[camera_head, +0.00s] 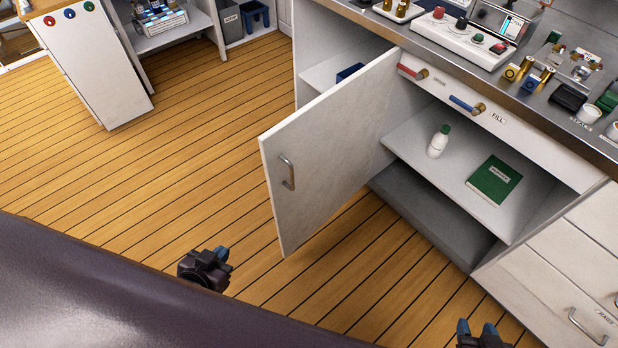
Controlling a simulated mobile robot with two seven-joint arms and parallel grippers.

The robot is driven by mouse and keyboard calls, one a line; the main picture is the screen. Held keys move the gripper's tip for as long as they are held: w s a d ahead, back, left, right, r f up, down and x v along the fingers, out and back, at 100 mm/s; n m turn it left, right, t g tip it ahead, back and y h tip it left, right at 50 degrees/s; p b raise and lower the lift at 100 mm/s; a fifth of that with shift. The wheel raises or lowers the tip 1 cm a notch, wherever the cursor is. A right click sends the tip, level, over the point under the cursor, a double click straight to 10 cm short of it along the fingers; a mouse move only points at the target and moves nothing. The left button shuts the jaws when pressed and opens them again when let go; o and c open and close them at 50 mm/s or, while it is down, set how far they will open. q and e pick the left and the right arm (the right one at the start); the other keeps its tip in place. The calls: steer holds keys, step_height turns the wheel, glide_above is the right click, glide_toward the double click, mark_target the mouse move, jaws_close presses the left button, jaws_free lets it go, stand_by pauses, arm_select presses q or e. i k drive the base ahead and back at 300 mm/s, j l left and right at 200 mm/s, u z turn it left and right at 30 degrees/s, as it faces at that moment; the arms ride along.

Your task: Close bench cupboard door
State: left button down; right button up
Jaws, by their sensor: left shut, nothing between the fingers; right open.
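The bench cupboard door (328,150) is white with a metal handle (287,171) near its free edge. It stands wide open, swung out from the bench over the wooden floor. My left gripper (222,257) is shut and empty, low and to the left of the door, apart from it. My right gripper (477,330) is open at the bottom edge of the view, below the cupboard opening, and only its tip shows. The cupboard's shelf (458,180) holds a white bottle with a green cap (438,142) and a green book (494,181).
The steel bench top (540,100) carries a control box, small bottles and jars. Red and blue levers (467,104) sit on the front panel above the opening. Drawers (560,290) stand at the right. A white cabinet (92,65) stands at the far left. The floor left of the door is clear.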

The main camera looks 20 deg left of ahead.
mark_target(318, 157)
steer(key=l, duration=0.4)
steer(key=k+l+u, duration=0.1)
steer(key=l, duration=0.3)
steer(key=k+l+u, duration=0.1)
steer(key=l, duration=0.3)
steer(key=k+l, duration=0.1)
steer(key=l, duration=0.3)
